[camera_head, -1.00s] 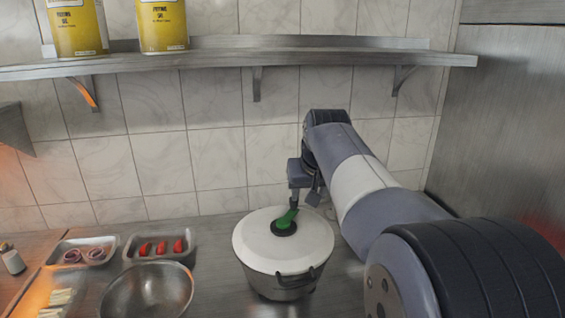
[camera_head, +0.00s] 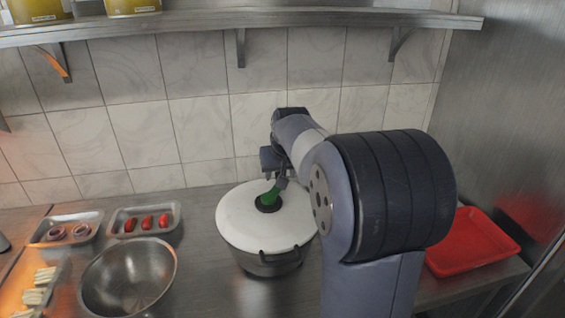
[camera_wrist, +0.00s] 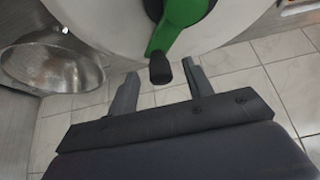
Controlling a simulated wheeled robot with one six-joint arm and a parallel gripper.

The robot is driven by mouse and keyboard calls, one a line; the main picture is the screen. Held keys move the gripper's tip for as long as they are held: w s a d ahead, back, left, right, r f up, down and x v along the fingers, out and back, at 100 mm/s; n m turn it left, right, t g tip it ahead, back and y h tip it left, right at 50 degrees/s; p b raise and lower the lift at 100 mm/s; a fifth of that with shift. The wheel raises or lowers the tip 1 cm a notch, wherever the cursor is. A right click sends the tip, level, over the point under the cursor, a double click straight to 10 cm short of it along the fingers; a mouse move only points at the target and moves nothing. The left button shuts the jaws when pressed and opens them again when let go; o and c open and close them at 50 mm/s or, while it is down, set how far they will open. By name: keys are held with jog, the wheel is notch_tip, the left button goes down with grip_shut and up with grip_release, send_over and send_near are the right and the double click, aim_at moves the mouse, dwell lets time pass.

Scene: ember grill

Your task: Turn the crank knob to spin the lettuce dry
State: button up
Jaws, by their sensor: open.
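The salad spinner has a white lid (camera_head: 237,218) on a metal pot (camera_head: 266,264) and stands on the steel counter. A green crank (camera_head: 270,194) sits on the lid's black hub and points away toward the wall. My gripper (camera_head: 281,180) is at the crank's outer end, partly hidden by its own wrist in the head view. In the wrist view, the green crank arm (camera_wrist: 181,22) ends in a black knob (camera_wrist: 160,70). The open fingers stand on either side of the knob, with visible gaps; whether the knob is at fingertip depth is hard to tell.
A steel bowl (camera_head: 129,300) stands left of the spinner. Small trays of red pieces (camera_head: 116,222) and onion rings (camera_head: 41,233) lie behind it. A red tray (camera_head: 470,258) is at the right. A wall shelf (camera_head: 300,20) runs above.

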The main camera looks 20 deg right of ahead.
jog(key=shift+w+f, duration=0.25)
jog(key=shift+f, duration=0.25)
jog(key=c, duration=1)
jog(key=shift+s+d, duration=0.1)
